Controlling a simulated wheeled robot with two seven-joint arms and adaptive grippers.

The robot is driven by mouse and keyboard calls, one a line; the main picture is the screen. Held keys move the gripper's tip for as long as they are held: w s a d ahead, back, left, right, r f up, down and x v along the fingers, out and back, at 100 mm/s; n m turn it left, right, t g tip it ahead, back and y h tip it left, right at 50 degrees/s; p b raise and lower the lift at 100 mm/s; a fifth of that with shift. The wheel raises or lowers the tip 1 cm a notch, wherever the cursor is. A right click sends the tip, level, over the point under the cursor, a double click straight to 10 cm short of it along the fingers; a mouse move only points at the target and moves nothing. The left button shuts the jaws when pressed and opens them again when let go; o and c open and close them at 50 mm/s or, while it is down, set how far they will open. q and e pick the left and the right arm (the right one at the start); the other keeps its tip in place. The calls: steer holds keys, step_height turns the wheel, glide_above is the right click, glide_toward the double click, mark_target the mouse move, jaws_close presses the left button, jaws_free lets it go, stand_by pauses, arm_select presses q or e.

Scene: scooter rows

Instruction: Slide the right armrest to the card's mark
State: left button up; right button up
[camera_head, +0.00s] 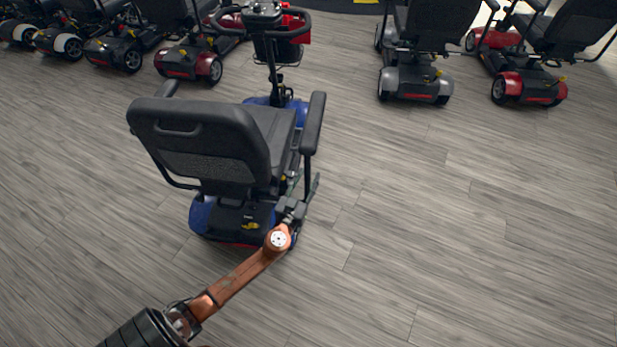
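A blue mobility scooter (210,216) stands with its back to me, and its black seat (200,140) has an armrest on each side. The right armrest (314,122) has a dark pad on a thin post that runs down beside the seat. My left gripper (305,184) is low by that post, at the seat's right side. Its fingers look spread, with the post seen between them; I cannot tell whether they touch it. The left armrest (167,90) is partly hidden by the backrest. I cannot make out the card or its mark. My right gripper is out of view.
Several scooters stand in a row at the back left. A grey scooter (415,80) and a red scooter (530,85) stand at the back right. The wood-look floor (470,240) on the right is clear.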

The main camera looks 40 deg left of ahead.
arm_select(q)
steer(key=shift+w+a, duration=0.1)
steer(key=shift+w, duration=0.1)
jaws_close()
stand_by(0.4)
